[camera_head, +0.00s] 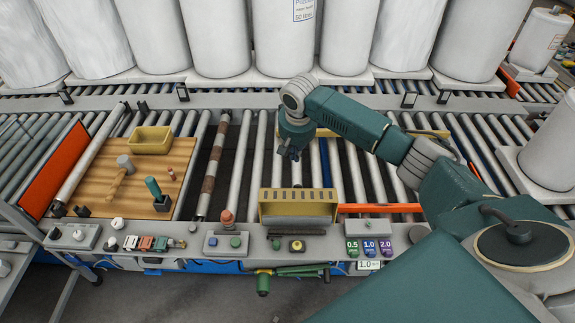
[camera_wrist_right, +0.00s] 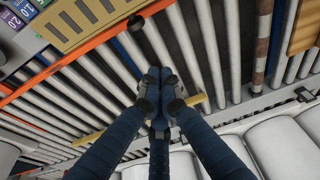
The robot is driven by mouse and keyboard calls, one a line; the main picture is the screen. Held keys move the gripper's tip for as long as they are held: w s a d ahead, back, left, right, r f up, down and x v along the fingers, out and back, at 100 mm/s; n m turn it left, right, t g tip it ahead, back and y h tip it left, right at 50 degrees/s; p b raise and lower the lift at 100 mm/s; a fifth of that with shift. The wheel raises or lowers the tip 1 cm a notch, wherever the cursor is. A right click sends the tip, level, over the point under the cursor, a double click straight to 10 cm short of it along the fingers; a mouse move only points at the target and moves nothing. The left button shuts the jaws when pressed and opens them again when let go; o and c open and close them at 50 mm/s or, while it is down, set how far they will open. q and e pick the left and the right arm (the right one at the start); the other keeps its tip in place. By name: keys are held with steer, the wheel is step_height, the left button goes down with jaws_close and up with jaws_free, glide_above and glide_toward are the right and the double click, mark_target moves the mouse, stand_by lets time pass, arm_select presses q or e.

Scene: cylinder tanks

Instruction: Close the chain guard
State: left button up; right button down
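A yellow slotted cover (camera_head: 297,195), which looks like the chain guard, sits at the conveyor's front edge, with a grey face below its slotted strip. I cannot tell from its shape how far it is open. Its slotted panel (camera_wrist_right: 85,18) also shows at the upper left of the right wrist view. My right gripper (camera_head: 288,152) hangs over the rollers behind the cover, apart from it. In the wrist view its blue fingers (camera_wrist_right: 160,88) meet at their tips, with nothing visible between them. My left gripper is in neither view.
An orange bar (camera_head: 380,208) runs right from the cover. A yellow bar (camera_head: 425,133) lies across the rollers behind my right gripper. A wooden board (camera_head: 108,183) with a mallet and yellow tray is at left. White tanks (camera_head: 285,40) line the back. Controls line the front ledge.

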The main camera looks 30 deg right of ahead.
steer(key=x, duration=1)
steer(key=shift+s+a+r+p, duration=0.15)
steer(key=shift+s+a+p, duration=0.35)
steer(key=shift+s, duration=0.4)
steer(key=shift+s+a+r+p, duration=0.15)
steer(key=shift+s+a+p, duration=0.1)
steer(key=shift+s+a, duration=0.5)
steer(key=shift+s+d, duration=0.15)
steer(key=shift+d, duration=0.05)
